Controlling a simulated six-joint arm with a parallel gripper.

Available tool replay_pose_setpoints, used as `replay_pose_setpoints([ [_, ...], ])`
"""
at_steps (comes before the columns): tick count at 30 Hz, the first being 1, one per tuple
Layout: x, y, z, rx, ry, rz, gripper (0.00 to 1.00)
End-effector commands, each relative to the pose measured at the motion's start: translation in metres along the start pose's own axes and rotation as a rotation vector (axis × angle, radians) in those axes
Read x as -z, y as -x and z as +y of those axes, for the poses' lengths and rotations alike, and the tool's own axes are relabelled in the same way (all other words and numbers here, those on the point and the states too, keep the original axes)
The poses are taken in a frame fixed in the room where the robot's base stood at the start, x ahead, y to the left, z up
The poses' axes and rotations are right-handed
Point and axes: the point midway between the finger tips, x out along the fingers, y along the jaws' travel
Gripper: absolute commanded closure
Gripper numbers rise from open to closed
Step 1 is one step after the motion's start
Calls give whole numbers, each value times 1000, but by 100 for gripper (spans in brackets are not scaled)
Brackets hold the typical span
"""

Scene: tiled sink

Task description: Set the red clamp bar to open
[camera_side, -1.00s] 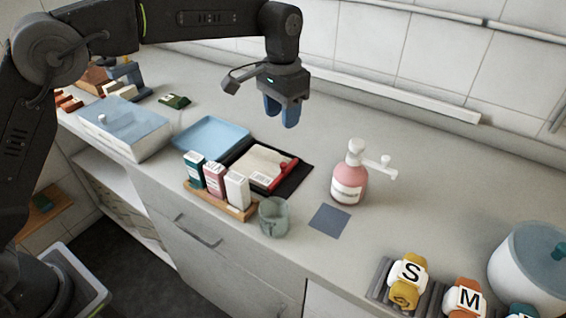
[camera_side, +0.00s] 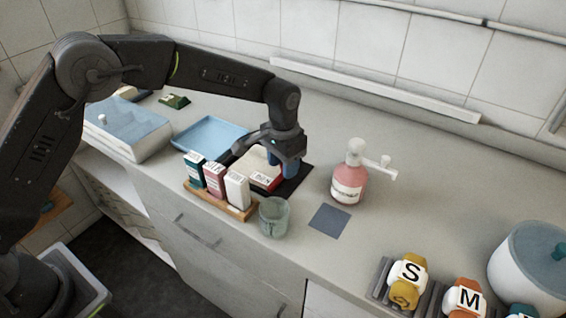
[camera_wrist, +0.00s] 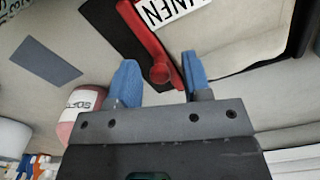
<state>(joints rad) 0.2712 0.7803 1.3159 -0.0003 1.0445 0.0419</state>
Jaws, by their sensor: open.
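The red clamp bar (camera_wrist: 143,38) runs beside the LINEN label (camera_wrist: 174,8) in the wrist view, with a round red knob (camera_wrist: 159,74) at its near end. In the side view the linen stack (camera_side: 254,160) lies on a black board (camera_side: 298,180), and my gripper hides part of the bar. My gripper (camera_wrist: 160,64) is open, with its blue fingers on either side of the knob end of the bar. I cannot tell whether either finger touches it. My gripper (camera_side: 283,178) is low over the right end of the board in the side view.
A wooden rack (camera_side: 220,203) of several small boxes and a glass (camera_side: 274,217) stand in front. A pink pump bottle (camera_side: 349,185) stands close on the right, by a dark square (camera_side: 330,221). A blue tray (camera_side: 209,138) lies behind left. The counter's back right is clear.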

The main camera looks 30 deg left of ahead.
Motion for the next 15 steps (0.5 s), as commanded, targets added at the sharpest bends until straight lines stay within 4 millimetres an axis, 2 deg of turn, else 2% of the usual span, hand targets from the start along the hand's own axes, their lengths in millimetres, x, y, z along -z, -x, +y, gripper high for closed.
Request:
replay_pose_setpoints([
  [8, 0, -1, 0, 0, 0, 1, 55],
  [15, 0, -1, 0, 0, 0, 1, 78],
])
